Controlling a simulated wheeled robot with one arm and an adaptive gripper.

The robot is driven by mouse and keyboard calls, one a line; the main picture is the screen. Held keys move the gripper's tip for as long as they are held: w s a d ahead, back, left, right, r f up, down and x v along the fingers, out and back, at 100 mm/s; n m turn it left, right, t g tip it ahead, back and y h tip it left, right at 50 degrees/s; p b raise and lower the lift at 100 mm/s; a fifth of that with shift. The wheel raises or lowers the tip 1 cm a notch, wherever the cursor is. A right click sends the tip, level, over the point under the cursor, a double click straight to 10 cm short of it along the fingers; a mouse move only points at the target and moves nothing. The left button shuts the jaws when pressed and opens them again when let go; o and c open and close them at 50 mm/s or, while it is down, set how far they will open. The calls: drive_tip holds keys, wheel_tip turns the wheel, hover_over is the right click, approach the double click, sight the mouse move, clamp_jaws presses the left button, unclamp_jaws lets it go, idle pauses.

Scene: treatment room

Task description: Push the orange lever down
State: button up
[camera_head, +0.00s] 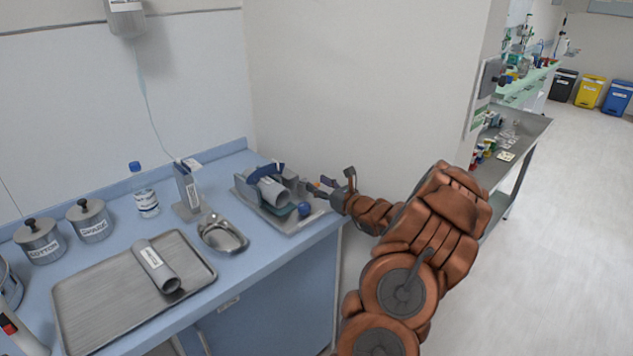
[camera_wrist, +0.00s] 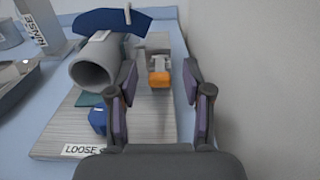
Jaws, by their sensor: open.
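The orange lever (camera_wrist: 159,79) shows in the wrist view as a small orange block on a grey mount at the right side of a grey tray (camera_wrist: 58,137). My gripper (camera_wrist: 160,84) is open and empty, and the lever shows between its fingers, farther ahead. I cannot tell whether they touch. In the head view my gripper (camera_head: 326,186) is at the right end of the tray (camera_head: 291,224), beside the wall. The lever is too small to make out clearly there.
A grey cylinder (camera_wrist: 97,64) with a blue clamp (camera_wrist: 107,20) lies left of the lever. A blue knob (camera_wrist: 98,120) sits in front of it. A kidney dish (camera_head: 222,238) and a large metal tray (camera_head: 95,302) stand farther left on the blue counter. The wall is close on the right.

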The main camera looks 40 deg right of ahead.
drive_tip(key=shift+w, duration=0.75)
drive_tip(key=shift+c, duration=0.3)
clamp_jaws()
